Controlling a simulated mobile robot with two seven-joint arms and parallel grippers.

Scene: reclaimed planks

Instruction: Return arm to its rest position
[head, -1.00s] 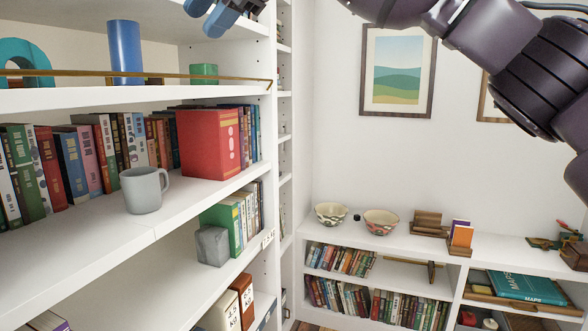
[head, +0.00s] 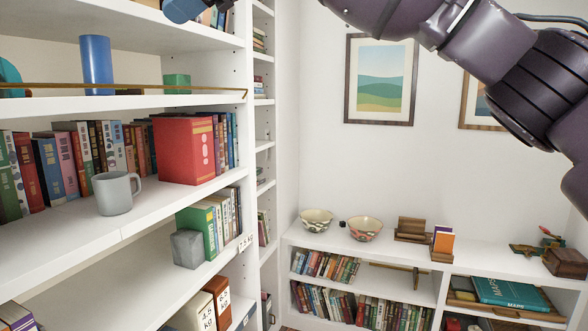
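My dark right arm (head: 505,65) comes in from the right edge and runs up and left, out past the top edge. My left arm and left gripper are not in view.
A tall white bookcase (head: 150,228) fills the left, holding a grey mug (head: 115,196), a red box-like book (head: 184,150) and a green block (head: 177,83). A low bookcase with bowls (head: 365,229) stands at the back right. A framed picture (head: 381,82) hangs behind.

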